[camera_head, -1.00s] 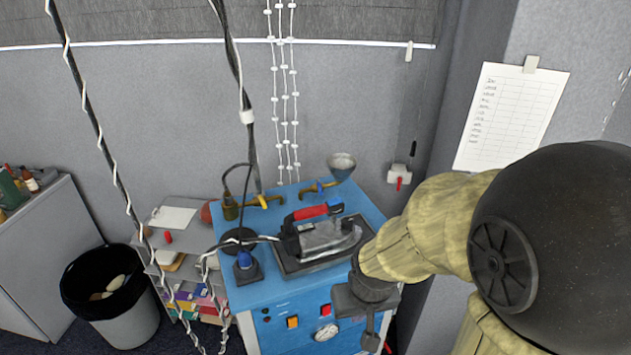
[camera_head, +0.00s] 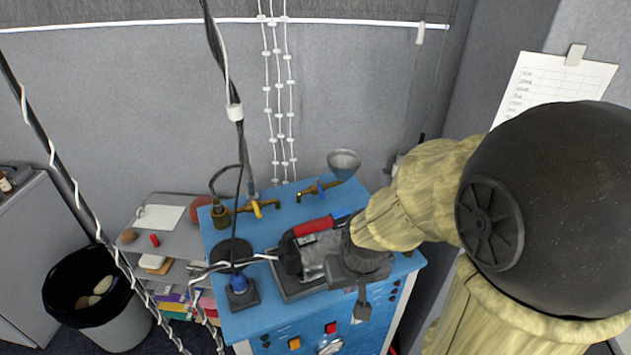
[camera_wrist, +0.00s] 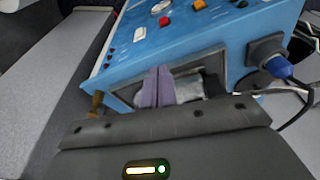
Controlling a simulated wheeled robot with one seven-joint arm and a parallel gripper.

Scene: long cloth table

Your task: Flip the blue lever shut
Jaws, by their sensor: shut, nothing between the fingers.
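The blue lever (camera_head: 318,187) sits on a brass valve (camera_head: 310,195) at the back of the blue cabinet top, below a grey funnel. Whether it is open or shut I cannot tell. My gripper (camera_head: 362,308) is in front of the valve, over the front right part of the cabinet, clear of the lever. In the wrist view its fingers (camera_wrist: 157,88) are together and empty, in front of the iron's tray. The blue lever cannot be made out in the wrist view.
A red-handled iron (camera_head: 313,228) lies in a dark tray between my gripper and the valves, partly hidden by my wrist. A yellow-levered brass valve (camera_head: 257,209) stands left of the blue one. A blue-capped plug (camera_head: 239,285) and cables (camera_head: 212,267) occupy the left side.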

